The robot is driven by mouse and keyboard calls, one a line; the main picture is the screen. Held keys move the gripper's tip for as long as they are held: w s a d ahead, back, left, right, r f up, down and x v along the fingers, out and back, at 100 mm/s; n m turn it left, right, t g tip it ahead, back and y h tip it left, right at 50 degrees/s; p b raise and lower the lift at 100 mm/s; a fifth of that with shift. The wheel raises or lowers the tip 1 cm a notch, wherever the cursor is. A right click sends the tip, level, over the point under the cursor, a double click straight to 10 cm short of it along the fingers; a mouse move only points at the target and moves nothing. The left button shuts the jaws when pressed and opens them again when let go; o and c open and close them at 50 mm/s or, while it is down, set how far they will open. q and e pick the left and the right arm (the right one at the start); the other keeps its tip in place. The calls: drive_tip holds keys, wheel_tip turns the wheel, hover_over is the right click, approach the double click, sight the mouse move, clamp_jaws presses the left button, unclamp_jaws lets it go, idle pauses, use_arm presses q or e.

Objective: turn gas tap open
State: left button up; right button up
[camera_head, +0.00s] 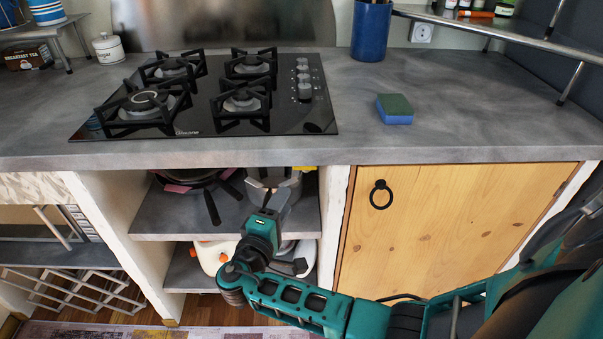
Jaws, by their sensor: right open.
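My right gripper (273,180) is in front of the open shelf below the hob, just under the counter's front edge. Its arm comes in from the right. Its grey fingers are apart, and I see nothing held between them. A small yellow piece (304,168) shows just under the counter edge, right of the fingers. It may be the gas tap, but it is too small and too covered to tell its shape or position. My left gripper is not in view.
The black gas hob (200,128) is set in the grey counter (470,115). Pans (188,180) lie on the upper shelf, left of my gripper. A white appliance (211,256) stands on the lower shelf. A closed wooden door (440,225) with a black ring is at right.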

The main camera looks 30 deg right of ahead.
sight(303, 169)
drive_tip(key=b+x, duration=0.1)
drive_tip(key=x, duration=1.1)
drive_tip(key=shift+w+d, duration=0.1)
drive_tip(key=shift+d, duration=0.2)
clamp_jaws()
